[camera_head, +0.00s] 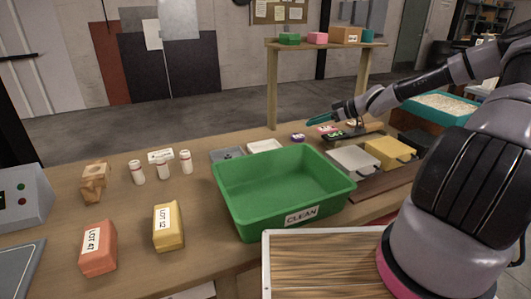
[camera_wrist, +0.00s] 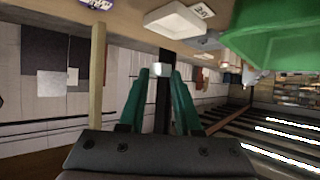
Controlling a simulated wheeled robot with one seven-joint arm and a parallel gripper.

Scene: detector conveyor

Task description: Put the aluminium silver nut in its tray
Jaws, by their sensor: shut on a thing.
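My gripper (camera_head: 318,118) is held out over the far part of the table, behind the green bin. In the wrist view its two green fingers (camera_wrist: 161,75) close on a small pale silver piece, the aluminium silver nut (camera_wrist: 162,69), at their tips. The nut cannot be made out in the head view. A white tray (camera_head: 264,146) and a grey tray (camera_head: 227,154) lie behind the bin, apart from the gripper. The wrist view also shows the white tray (camera_wrist: 176,22) and the grey tray (camera_wrist: 205,43). I cannot read which tray is the nut's.
The green CLEAN bin (camera_head: 284,190) stands mid-table. A purple piece (camera_head: 298,137) lies near the trays. A grey-lidded box (camera_head: 354,158) and a yellow one (camera_head: 389,151) stand right. White bottles (camera_head: 163,168), an orange block (camera_head: 98,247) and a yellow block (camera_head: 168,226) are left.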

